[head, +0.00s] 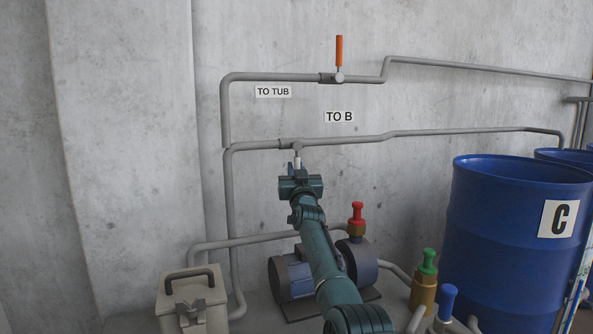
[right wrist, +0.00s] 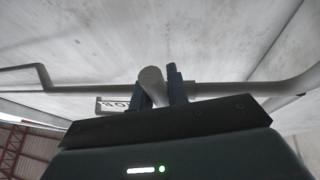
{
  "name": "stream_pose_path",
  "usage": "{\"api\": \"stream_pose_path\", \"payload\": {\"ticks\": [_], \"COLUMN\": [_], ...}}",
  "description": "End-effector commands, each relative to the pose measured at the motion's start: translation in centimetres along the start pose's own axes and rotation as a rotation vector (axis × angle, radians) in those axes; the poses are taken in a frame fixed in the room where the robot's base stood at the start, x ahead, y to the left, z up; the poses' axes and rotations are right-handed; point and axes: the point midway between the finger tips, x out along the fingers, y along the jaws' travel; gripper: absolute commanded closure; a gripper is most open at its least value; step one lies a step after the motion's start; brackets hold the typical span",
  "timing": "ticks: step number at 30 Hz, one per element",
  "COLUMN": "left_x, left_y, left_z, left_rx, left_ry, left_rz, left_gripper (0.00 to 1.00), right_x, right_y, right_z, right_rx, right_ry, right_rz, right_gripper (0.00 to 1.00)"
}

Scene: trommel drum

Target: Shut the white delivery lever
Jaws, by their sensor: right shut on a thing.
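The white delivery lever (head: 297,153) hangs down from the valve on the lower grey pipe (head: 345,138), roughly square to that pipe. My right gripper (head: 297,167) has come up from below and is shut on the lever's lower part, which it partly hides. In the right wrist view the lever's round, pale end (right wrist: 151,76) shows between the two dark fingers (right wrist: 157,85). My left gripper is not in view.
An orange lever (head: 339,50) stands upright on the upper pipe (head: 280,77). Signs read "TO TUB" (head: 273,91) and "TO B" (head: 339,116). Below are a pump (head: 292,277), a red-topped valve (head: 357,213), a grey box (head: 192,306) and blue drum C (head: 490,230).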

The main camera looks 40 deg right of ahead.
Motion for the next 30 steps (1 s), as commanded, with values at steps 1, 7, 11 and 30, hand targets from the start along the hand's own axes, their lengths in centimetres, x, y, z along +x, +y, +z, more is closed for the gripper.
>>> {"api": "stream_pose_path", "payload": {"ticks": [1, 7, 11, 30], "left_x": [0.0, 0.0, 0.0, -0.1], "left_y": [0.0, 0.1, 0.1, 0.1], "left_z": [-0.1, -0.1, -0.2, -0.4], "left_rx": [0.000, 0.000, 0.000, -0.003], "left_ry": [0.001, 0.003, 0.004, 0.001], "left_rz": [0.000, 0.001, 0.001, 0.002], "left_gripper": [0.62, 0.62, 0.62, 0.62], "right_x": [0.1, 0.1, 0.1, -3.1], "right_y": [-0.1, -0.1, -0.1, -0.1], "right_z": [-0.3, -0.3, -0.2, 0.0], "right_rx": [0.009, 0.008, 0.006, 0.004], "right_ry": [0.005, 0.004, 0.003, 0.001], "right_rz": [0.000, -0.001, -0.001, -0.001], "right_gripper": [1.00, 0.72, 0.62, 0.62]}}
